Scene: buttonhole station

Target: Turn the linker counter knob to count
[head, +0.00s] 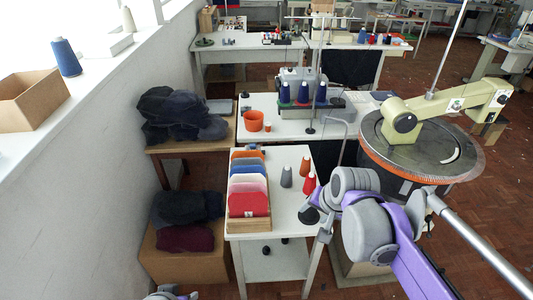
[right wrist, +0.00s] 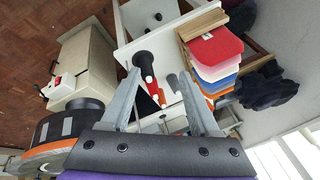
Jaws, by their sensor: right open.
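The linker is the large round machine at the right of the head view, with an orange-rimmed dark dial (head: 375,160) and a beige arm (head: 430,108) over it. Part of the linker's orange rim (right wrist: 38,160) shows at lower left in the right wrist view. My right gripper (right wrist: 160,78) is open and empty, its fingers pointing toward the white table. In the head view it (head: 325,229) is partly hidden, left of and below the linker.
A white table (head: 290,240) holds a wooden rack of coloured pieces (head: 248,200) and several cones (head: 287,176). A second table behind holds an orange cup (head: 253,121) and a machine with blue cones (head: 302,88). Floor is open at far right.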

